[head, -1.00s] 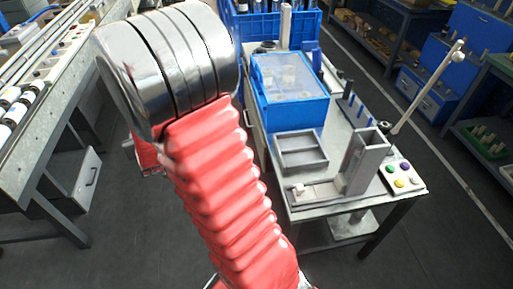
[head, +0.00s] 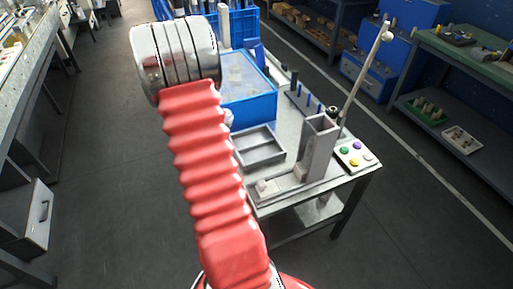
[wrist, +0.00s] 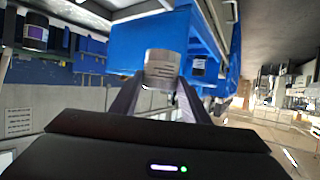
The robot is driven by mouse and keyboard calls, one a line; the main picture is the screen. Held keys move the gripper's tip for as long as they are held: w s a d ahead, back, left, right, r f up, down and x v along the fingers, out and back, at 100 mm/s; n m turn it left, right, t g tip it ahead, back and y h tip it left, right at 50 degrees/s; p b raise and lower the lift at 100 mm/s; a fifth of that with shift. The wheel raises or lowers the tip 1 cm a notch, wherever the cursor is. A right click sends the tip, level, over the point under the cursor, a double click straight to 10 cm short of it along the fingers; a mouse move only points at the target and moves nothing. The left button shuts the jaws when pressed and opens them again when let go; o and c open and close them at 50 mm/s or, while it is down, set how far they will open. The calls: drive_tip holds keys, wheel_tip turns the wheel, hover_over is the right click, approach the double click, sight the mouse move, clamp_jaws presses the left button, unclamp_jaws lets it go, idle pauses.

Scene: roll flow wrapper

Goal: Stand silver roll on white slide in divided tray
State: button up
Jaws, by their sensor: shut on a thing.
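In the wrist view, my gripper (wrist: 161,82) is shut on a short silver roll (wrist: 162,64), which sits upright in the picture between the dark fingers. A blue box fills the view behind the roll. In the head view, my own arm covers the gripper and the roll. A small white piece (head: 267,187) sits at the front end of a grey base, which carries a tall grey chute. I cannot tell if this piece is the white slide.
The table (head: 290,130) also holds the tall chute (head: 318,150), a blue box with a clear lid (head: 247,100), blue pegs and a button panel (head: 355,155). A slanted pole (head: 364,70) rises behind the chute. Open floor lies left of the table.

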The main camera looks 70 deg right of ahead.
sight(239, 139)
drive_tip(key=s+d+f+m+g, duration=0.1)
drive_tip(key=s+d, duration=0.1)
drive_tip(key=s, duration=0.3)
drive_tip(key=shift+s+d+m+g, duration=0.2)
drive_tip(key=shift+d+m+g, duration=0.1)
drive_tip(key=shift+d+g, duration=0.1)
drive_tip(key=shift+f, duration=2.95)
drive_tip(key=shift+f, duration=2.05)
drive_tip(key=o, duration=1.2)
drive_tip(key=shift+f, duration=0.15)
drive_tip(key=shift+c, duration=0.2)
